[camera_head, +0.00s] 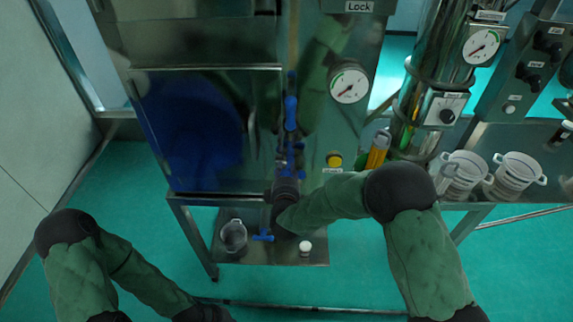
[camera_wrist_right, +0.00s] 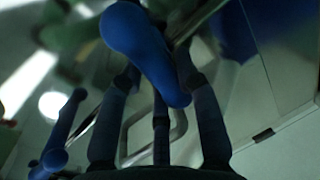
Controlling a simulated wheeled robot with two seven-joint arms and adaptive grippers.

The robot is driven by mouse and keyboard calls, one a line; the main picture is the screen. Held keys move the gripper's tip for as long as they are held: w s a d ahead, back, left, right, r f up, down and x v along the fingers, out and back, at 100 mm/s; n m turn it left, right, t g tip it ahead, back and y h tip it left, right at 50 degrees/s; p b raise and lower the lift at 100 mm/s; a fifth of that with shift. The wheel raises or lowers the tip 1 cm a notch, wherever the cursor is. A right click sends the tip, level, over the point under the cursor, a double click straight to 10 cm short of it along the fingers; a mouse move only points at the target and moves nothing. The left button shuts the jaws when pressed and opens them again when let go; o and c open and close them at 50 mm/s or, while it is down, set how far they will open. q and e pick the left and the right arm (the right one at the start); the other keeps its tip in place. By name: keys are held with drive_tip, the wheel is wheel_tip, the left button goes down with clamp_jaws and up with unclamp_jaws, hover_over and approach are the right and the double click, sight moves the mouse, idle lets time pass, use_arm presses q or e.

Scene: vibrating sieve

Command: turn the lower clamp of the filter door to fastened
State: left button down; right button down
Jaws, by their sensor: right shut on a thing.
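The filter door (camera_head: 212,125) is the flat metal panel with dark blue reflections on the cabinet's left part. At its right edge, the upper clamp's blue handle (camera_head: 291,113) stands upright. The lower clamp (camera_head: 290,164) shows blue below it, partly hidden by my right gripper (camera_head: 285,184). In the right wrist view, a large blue handle (camera_wrist_right: 137,42) lies between the fingers of my right gripper (camera_wrist_right: 160,85), which is shut on it. Its exact turn angle is hard to tell. My left arm is at lower left; its gripper is out of frame.
A second blue handle (camera_wrist_right: 62,135) is at lower left in the right wrist view. The low shelf holds a clear cup (camera_head: 233,235), a small blue valve (camera_head: 263,235) and a white knob (camera_head: 305,247). A gauge (camera_head: 349,85) and white containers (camera_head: 515,175) stand right.

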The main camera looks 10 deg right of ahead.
drive_tip(key=shift+a+f+n+h+p, duration=0.1)
drive_tip(key=shift+n+h+p, duration=0.2)
drive_tip(key=shift+n+p, duration=0.45)
drive_tip(key=shift+f, duration=0.1)
drive_tip(key=c, duration=0.9)
unclamp_jaws()
drive_tip(key=shift+o, duration=0.2)
drive_tip(key=v, duration=1.2)
